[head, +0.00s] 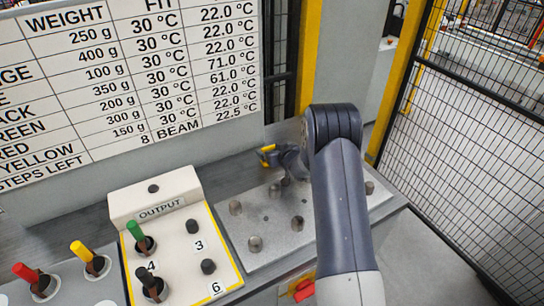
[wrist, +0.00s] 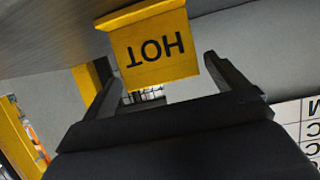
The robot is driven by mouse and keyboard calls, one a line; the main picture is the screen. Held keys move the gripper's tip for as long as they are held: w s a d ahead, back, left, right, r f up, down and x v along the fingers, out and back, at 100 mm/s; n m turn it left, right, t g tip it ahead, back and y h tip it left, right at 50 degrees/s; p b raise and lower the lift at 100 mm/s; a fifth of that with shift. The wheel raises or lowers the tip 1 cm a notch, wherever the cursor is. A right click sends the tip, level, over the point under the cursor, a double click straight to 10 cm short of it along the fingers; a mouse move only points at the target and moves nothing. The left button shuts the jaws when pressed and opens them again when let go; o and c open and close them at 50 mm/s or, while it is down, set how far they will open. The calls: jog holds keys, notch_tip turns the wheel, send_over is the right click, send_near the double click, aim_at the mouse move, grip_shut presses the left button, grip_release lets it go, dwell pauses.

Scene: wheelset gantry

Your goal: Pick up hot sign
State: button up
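The hot sign (wrist: 150,48) is a yellow block with black HOT lettering, upside down in the wrist view. It stands in front of my gripper (wrist: 161,68), whose two dark fingers are spread apart on either side of the sign's near edge. I cannot tell if either finger touches it. In the head view my gripper (head: 276,155) is low over the back of the grey plate. A small yellow piece at its tip looks like the sign; its lettering is hidden there.
Yellow (head: 80,249) and red (head: 24,272) handles stand further left. A table sign (head: 120,80) is behind; a mesh fence (head: 475,140) is right.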

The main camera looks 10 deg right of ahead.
jog(key=c, duration=0.8)
